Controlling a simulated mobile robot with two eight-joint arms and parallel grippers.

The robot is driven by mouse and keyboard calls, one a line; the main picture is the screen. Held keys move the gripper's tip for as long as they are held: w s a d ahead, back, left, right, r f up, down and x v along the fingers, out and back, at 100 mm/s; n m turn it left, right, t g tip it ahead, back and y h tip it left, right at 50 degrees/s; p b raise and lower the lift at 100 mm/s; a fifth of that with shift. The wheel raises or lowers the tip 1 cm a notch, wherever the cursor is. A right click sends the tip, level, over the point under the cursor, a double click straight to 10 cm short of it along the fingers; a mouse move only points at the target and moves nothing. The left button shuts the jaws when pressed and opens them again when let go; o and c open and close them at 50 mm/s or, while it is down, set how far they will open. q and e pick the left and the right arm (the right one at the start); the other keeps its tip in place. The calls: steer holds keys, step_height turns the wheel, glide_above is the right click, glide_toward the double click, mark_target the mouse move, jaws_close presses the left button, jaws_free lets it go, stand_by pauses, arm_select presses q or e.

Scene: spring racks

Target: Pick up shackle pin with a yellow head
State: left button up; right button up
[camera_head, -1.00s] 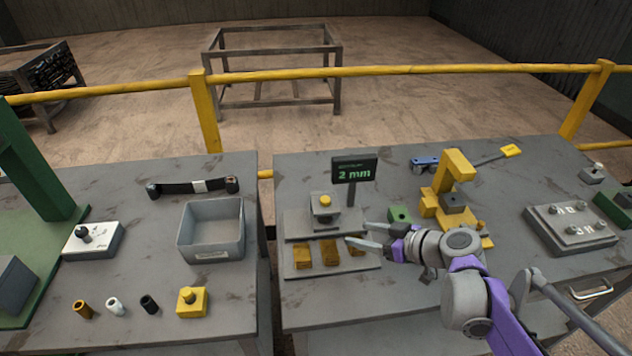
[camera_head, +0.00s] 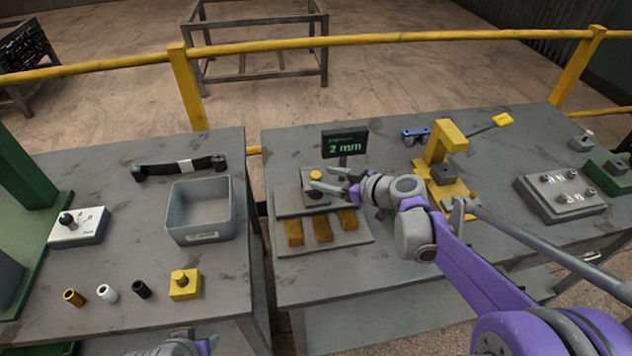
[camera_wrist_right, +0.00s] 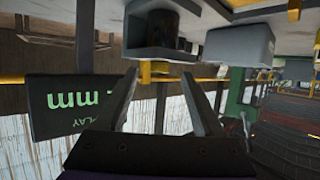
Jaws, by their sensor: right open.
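The yellow head of the shackle pin (camera_head: 316,174) sits on a small grey block at the back of a stepped grey stand on the right-hand table. My right gripper (camera_head: 317,182) is open, its two fingers pointing left at that block. In the right wrist view, which is upside down, a yellow piece that looks like the pin's head (camera_wrist_right: 155,71) shows between the spread fingers (camera_wrist_right: 160,76). I cannot tell whether the fingers touch it. The pin's shank is not clearly visible. Only part of my left arm shows at the bottom edge; its gripper is out of view.
A "2 mm" display (camera_head: 345,144) stands just behind the stand. Several ochre blocks (camera_head: 322,230) lie on its front step. A yellow press (camera_head: 440,160) is to the right. A grey bin (camera_head: 172,215) stands on the left table, across a gap.

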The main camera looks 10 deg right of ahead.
steer(key=shift+x, duration=1.1)
steer(key=shift+d, duration=0.1)
jaws_close()
step_height(320, 180, up, 10)
steer(key=shift+r+p, duration=0.1)
steer(key=shift+p, duration=0.5)
